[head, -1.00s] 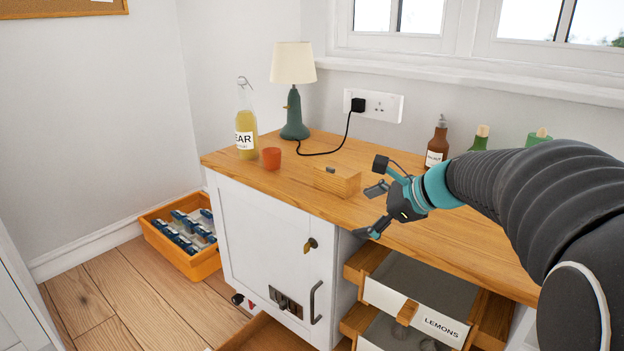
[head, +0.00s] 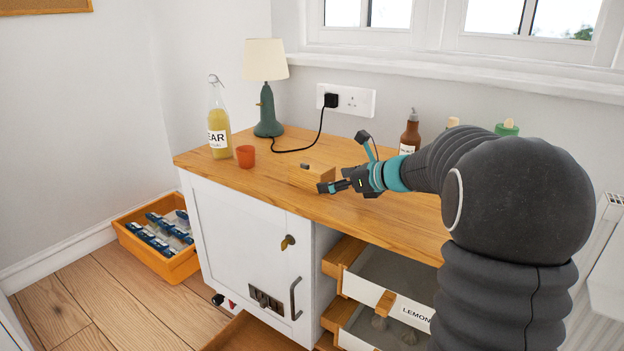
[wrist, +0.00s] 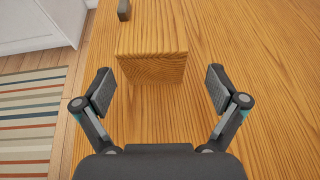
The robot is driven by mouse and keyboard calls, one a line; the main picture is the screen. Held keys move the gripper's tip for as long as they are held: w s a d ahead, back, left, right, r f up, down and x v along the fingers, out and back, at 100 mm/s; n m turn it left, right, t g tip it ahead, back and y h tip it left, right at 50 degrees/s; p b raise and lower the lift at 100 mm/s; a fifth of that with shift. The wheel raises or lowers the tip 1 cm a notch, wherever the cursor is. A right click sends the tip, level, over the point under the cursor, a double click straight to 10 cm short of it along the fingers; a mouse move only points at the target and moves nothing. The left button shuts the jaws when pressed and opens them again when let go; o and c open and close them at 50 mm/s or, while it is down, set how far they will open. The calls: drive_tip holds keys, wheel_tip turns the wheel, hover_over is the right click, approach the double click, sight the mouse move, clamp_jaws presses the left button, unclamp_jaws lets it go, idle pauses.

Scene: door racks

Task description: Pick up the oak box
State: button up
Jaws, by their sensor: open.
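The oak box (head: 312,176) is a small wooden block on the wooden counter, close to the counter's front edge. A dark grey piece sits at its far end. In the wrist view the oak box (wrist: 152,62) lies straight ahead, with its near end face toward me. My gripper (head: 342,174) is at the right end of the box in the head view. In the wrist view my gripper (wrist: 160,90) is open and empty, its fingers apart on either side just short of the box's near end. The fingers do not touch the box.
An orange cup (head: 245,156), a bottle (head: 219,125) and a green lamp (head: 267,110) stand left of the box. A brown bottle (head: 410,134) stands behind my arm. Open drawers (head: 385,290) are below the counter. The counter around the box is clear.

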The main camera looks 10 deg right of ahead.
sight(315, 178)
drive_tip(key=shift+a+r+x, duration=0.1)
drive_tip(key=shift+r+x, duration=0.05)
drive_tip(key=shift+x, duration=0.8)
drive_tip(key=shift+a+r+x, duration=0.15)
drive_tip(key=shift+r+x, duration=0.05)
drive_tip(key=shift+x, duration=0.75)
drive_tip(key=shift+a+r+x, duration=0.1)
drive_tip(key=shift+r+x, duration=0.05)
drive_tip(key=shift+x, duration=0.85)
drive_tip(key=shift+r, duration=0.1)
drive_tip(key=c, duration=1.4)
